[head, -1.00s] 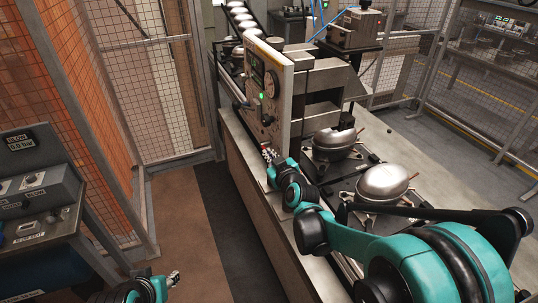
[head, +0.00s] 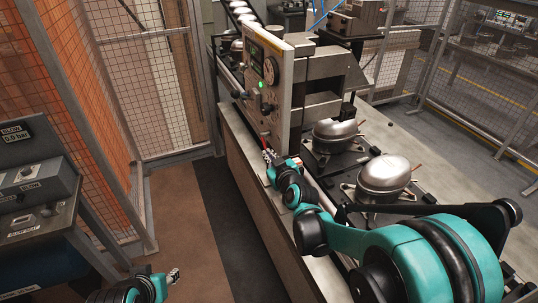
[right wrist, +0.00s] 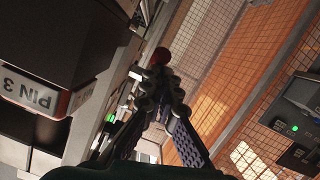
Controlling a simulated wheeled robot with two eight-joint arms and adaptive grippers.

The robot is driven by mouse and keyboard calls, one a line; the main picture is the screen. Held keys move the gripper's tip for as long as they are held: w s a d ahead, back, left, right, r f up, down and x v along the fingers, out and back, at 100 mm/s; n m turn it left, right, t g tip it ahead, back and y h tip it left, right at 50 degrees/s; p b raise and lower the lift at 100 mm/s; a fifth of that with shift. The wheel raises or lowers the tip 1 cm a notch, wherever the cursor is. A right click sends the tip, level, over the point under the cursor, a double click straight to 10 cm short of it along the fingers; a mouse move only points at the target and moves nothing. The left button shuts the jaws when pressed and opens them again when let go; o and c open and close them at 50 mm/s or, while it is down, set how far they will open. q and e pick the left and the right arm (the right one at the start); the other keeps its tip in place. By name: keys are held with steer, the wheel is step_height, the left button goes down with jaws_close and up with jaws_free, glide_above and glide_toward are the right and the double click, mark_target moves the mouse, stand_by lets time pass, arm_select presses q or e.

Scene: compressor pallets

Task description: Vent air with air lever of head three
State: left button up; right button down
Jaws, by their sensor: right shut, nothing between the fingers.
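A red ball knob (right wrist: 160,56), apparently the end of an air lever, shows just beyond my right fingertips in the right wrist view. Whether they touch it I cannot tell. My right gripper (head: 268,156) is shut and empty, low beside the front panel (head: 263,85) of the press station; it also shows in the right wrist view (right wrist: 160,88). A label reading PIN 3 (right wrist: 32,94) is at the left of that view. My left gripper (head: 174,275) is low at the bottom left, away from the station; its finger opening is too small to judge.
Two silver compressors (head: 384,174) (head: 335,131) sit on the line right of my right arm. A grey control box marked BLOW (head: 38,183) stands at the left. Mesh fencing (head: 150,95) is behind. The floor between box and station is clear.

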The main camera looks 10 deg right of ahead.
arm_select(q)
steer(key=shift+f+b, duration=0.75)
steer(key=shift+f, duration=0.2)
arm_select(e)
steer(key=shift+w+a+f, duration=0.1)
steer(key=shift+w+f, duration=0.1)
steer(key=shift+f, duration=0.4)
steer(key=shift+w+f, duration=0.2)
steer(key=shift+f, duration=0.4)
arm_select(q)
steer(key=shift+r, duration=0.1)
